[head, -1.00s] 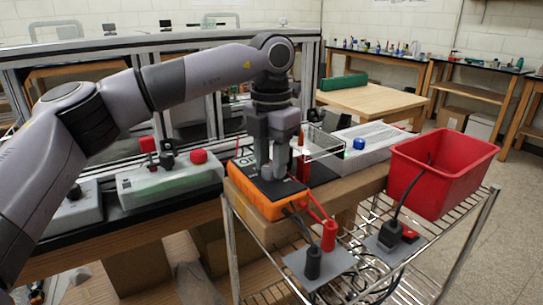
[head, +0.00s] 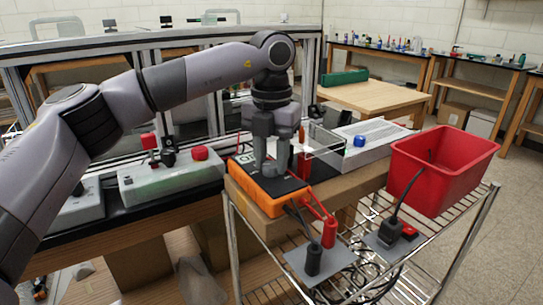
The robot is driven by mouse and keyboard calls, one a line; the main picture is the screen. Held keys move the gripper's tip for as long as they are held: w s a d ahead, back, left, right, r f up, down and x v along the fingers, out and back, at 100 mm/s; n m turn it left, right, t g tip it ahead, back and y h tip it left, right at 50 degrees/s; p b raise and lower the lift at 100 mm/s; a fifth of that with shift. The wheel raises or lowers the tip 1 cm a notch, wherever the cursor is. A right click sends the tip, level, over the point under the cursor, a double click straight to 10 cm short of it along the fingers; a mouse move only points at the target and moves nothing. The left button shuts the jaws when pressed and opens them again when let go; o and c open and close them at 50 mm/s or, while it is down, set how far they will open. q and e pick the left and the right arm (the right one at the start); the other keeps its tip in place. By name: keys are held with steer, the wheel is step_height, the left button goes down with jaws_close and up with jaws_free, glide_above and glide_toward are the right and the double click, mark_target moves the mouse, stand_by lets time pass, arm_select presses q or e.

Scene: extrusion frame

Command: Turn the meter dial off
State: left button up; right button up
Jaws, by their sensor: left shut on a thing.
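The orange meter (head: 257,199) lies flat on a brown box at the top of the wire cart, its black face up. Its dial is hidden under my left gripper. My left gripper (head: 274,170) points straight down onto the meter's face and is shut on what appears to be the dial. A black lead and a red lead run from the meter's front edge to a black probe (head: 313,259) and a red probe (head: 329,232) on a grey plate. My right gripper is not in the head view.
A red bin (head: 440,170) stands to the right on the wire cart. A clear box and a white ribbed tray (head: 375,137) with a blue knob sit behind the meter. A pale green box (head: 170,184) with red knobs is at left.

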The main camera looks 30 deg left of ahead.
mark_target(271, 164)
arm_select(q)
steer(key=o, duration=1.1)
steer(key=shift+c, duration=0.2)
steer(key=shift+r, duration=0.1)
step_height(271, 164, up, 6)
steer(key=shift+f, duration=0.1)
steer(key=shift+r, duration=0.6)
